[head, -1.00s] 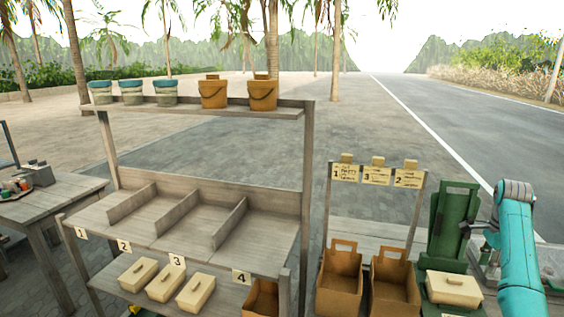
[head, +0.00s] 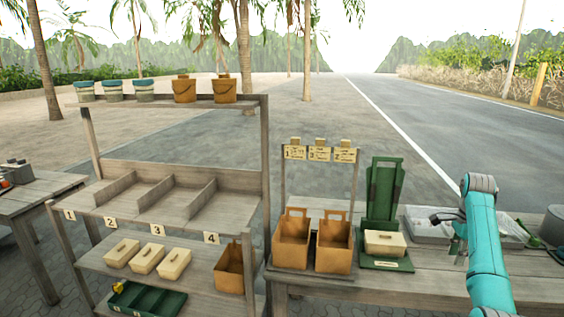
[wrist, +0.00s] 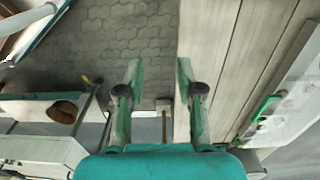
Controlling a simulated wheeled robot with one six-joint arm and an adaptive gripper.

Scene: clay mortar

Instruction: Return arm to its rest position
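My teal arm (head: 485,245) stands at the right in the head view, over the right-hand bench. In the wrist view my gripper (wrist: 160,92) is open, its two fingers well apart with nothing between them. Below the fingers are grey paving and the edge of a wooden surface. In the head view the gripper is small and partly hidden by the arm.
The bench (head: 395,287) carries two brown boxes (head: 291,240) (head: 334,245), a green stand (head: 383,195) with a cream box (head: 385,243), and a grey tray (head: 425,228). A wooden shelf (head: 260,180) holds buckets and cream boxes at left.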

